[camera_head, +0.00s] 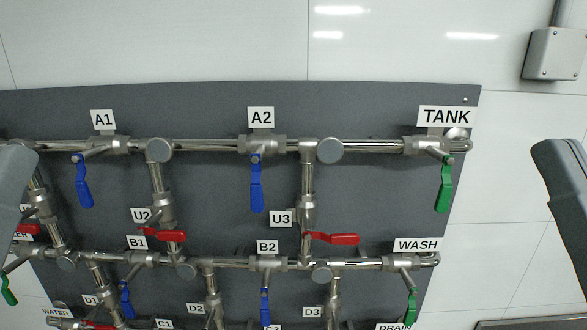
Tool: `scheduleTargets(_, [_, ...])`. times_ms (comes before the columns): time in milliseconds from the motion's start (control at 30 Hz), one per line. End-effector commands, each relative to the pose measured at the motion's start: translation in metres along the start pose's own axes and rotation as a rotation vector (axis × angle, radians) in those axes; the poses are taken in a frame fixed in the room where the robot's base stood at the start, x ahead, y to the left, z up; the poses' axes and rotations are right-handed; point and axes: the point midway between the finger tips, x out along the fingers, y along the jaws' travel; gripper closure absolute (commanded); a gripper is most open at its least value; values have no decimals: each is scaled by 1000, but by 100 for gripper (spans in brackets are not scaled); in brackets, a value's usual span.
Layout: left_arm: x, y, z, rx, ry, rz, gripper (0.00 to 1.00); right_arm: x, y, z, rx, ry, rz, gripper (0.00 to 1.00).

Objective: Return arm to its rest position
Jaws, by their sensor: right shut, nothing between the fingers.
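Part of my right arm (562,215) shows as a dark grey link at the right edge, in front of the white wall. Its gripper fingers do not show. Part of my left arm (12,190) shows as a grey link at the left edge, covering the left end of the pipework. Its gripper does not show either. Neither visible arm part holds anything, and no gripper is seen on a valve handle.
A dark grey panel (385,200) carries steel pipes with blue handles, such as A2's (257,185), red handles, such as U3's (333,238), and TANK's green handle (444,184). A grey box (553,53) is at upper right. White wall (495,190) lies between panel and right arm.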

Motion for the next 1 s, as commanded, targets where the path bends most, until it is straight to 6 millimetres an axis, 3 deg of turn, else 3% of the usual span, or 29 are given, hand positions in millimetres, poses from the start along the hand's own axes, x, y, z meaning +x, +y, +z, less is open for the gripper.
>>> scheduleTargets(33, [33, 0, -30, 0, -1, 0, 50, 33, 0, -30, -1, -1, 1, 100])
scheduleTargets(500, [198, -1, -181, 0, -2, 0, 50, 198, 1, -181, -5, -2, 3, 100])
scheduleTargets(600, [223, -1, -204, 0, -2, 0, 50, 223, 1, -204, -6, -2, 3, 100])
scheduleTargets(767, [240, -1, -220, 0, -2, 0, 50, 240, 1, -220, -6, -2, 3, 100])
scheduleTargets(1000, [238, -1, -218, 0, -3, 0, 50, 238, 1, -218, -6, -2, 3, 100])
